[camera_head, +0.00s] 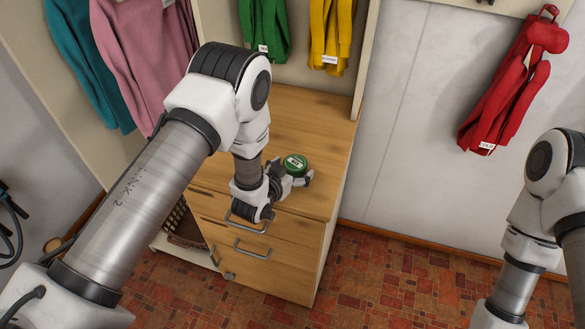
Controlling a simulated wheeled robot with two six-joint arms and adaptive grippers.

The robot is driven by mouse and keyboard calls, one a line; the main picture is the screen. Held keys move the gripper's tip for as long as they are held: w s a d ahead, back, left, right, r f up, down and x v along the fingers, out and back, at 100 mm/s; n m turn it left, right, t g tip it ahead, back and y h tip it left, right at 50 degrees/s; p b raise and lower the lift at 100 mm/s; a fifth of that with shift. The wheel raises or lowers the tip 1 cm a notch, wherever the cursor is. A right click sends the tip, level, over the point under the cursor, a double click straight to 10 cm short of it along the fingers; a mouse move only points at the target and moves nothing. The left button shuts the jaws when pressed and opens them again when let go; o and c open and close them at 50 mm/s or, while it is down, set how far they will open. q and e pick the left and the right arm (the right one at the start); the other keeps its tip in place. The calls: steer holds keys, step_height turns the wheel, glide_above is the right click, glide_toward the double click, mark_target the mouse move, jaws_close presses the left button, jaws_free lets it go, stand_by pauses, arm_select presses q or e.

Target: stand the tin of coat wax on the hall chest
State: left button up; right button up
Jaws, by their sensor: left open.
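The tin of coat wax (295,162) is a small green round tin with a pale label on its lid. It appears to stand upright on the wooden top of the hall chest (325,130), right of the middle. My left gripper (292,179) is open at the near side of the tin, its fingers close around the tin's lower part. The gripper hides the tin's base, and I cannot tell whether the fingers touch it. My right arm (535,210) is at the right edge; its gripper is out of view.
Green (265,28) and yellow (331,35) garments hang above the chest's back. Pink (145,50) and teal (88,60) ones hang at the left. A red garment (510,85) hangs on the right wall. The chest top is bare right of the tin.

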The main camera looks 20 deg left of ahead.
arm_select(q)
steer(key=shift+r, duration=0.3)
steer(key=b+v, duration=0.3)
steer(key=v, duration=0.9)
steer(key=s+a+f+n+g+y, duration=0.1)
steer(key=s+a+f+g, duration=0.2)
steer(key=s+f+g, duration=0.3)
steer(key=s+a+f+n+g+y, duration=0.1)
steer(key=s+a+f+g, duration=0.1)
steer(key=s+f+g, duration=0.5)
steer(key=s+f, duration=0.3)
steer(key=s, duration=0.3)
steer(key=s+f, duration=0.2)
steer(key=s, duration=0.5)
steer(key=shift+a+f+n+y, duration=0.35)
steer(key=shift+n+y, duration=0.05)
